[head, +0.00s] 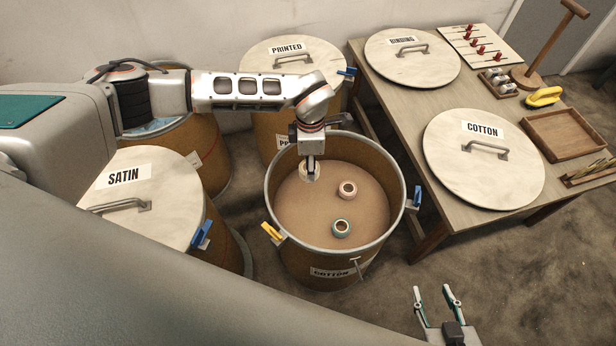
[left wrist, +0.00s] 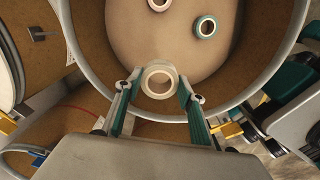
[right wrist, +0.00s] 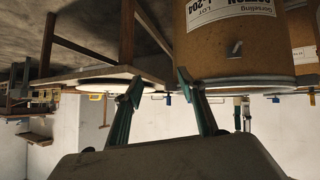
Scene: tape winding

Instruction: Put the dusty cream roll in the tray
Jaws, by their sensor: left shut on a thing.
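The dusty cream roll (head: 304,173) is inside the open drum, at its far left part. My left gripper (head: 311,168) reaches down into the drum and is shut on this roll, partly hiding it in the head view. In the left wrist view the roll (left wrist: 146,74) sits between the two fingertips, with its hole facing the camera. The wooden tray (head: 563,133) lies on the table at the right and looks empty. My right gripper (head: 438,294) is open and empty, low in front of the table and drum; its spread fingers show in the right wrist view (right wrist: 158,82).
A pink roll (head: 347,196) and a teal roll (head: 341,234) lie in the same drum (head: 279,240). Round lids, including the COTTON lid (head: 450,160), lie on the table (head: 405,110). A yellow-handled tool (head: 543,97) lies behind the tray. Closed drums stand left and behind.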

